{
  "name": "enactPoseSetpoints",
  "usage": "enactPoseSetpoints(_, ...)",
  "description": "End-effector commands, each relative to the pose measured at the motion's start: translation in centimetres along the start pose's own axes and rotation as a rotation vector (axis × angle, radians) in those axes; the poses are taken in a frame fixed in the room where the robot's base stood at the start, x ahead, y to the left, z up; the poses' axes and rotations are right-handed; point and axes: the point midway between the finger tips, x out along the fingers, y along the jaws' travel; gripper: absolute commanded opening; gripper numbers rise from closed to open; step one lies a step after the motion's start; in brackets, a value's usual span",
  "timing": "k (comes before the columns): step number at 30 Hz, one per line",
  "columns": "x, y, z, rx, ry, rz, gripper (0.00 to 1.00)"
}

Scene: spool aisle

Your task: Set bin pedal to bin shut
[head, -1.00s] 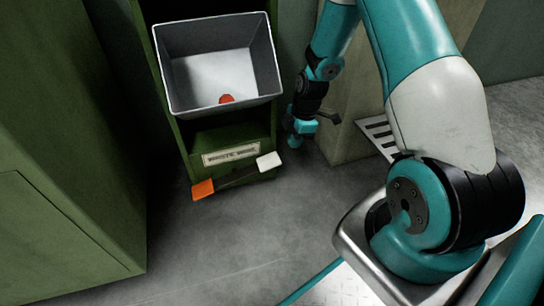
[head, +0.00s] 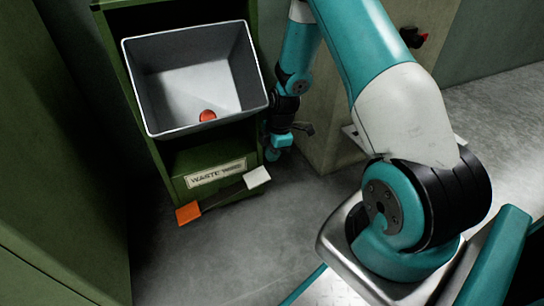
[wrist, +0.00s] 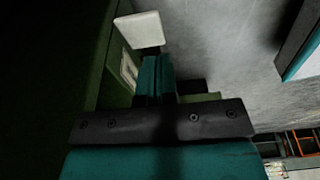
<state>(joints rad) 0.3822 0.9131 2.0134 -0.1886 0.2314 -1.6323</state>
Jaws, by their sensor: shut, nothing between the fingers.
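The waste wire bin is a green cabinet (head: 222,160) with a grey tray (head: 262,92) tilted out at its top, open. At its foot is a rocker pedal with an orange pad (head: 188,213) at the left and a white pad (head: 257,177) at the right. The orange pad sits lower in the picture than the white pad. My gripper (head: 272,154) is beside the cabinet's right side, just above and right of the white pad. In the wrist view, my gripper (wrist: 158,62) is shut and empty, with the white pad (wrist: 140,30) just past its fingertips. I cannot tell whether they touch.
A small red object (head: 207,116) lies in the tray. A large green cabinet (head: 60,150) stands at the left. A pale block or pillar (head: 345,120) stands right of the bin, behind my arm. The floor (head: 235,250) in front of the bin is clear.

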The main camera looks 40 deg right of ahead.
Motion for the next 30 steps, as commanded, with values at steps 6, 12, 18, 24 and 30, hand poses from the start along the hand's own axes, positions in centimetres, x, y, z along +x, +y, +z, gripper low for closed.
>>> enactPoseSetpoints(6, 4.7, -0.1, 0.2, 0.0, 0.0, -0.001, 0.0)
enactPoseSetpoints(12, 7.5, 0.0, 0.2, 0.0, 0.0, 0.001, 0.0)
enactPoseSetpoints(18, 7.9, 0.1, 0.1, 0.001, 0.0, 0.002, 0.0)
enactPoseSetpoints(24, 7.8, 0.0, 0.1, 0.001, 0.0, 0.002, 0.0)
enactPoseSetpoints(30, 8.2, 0.0, 0.5, 0.004, 0.027, 0.0, 0.0)
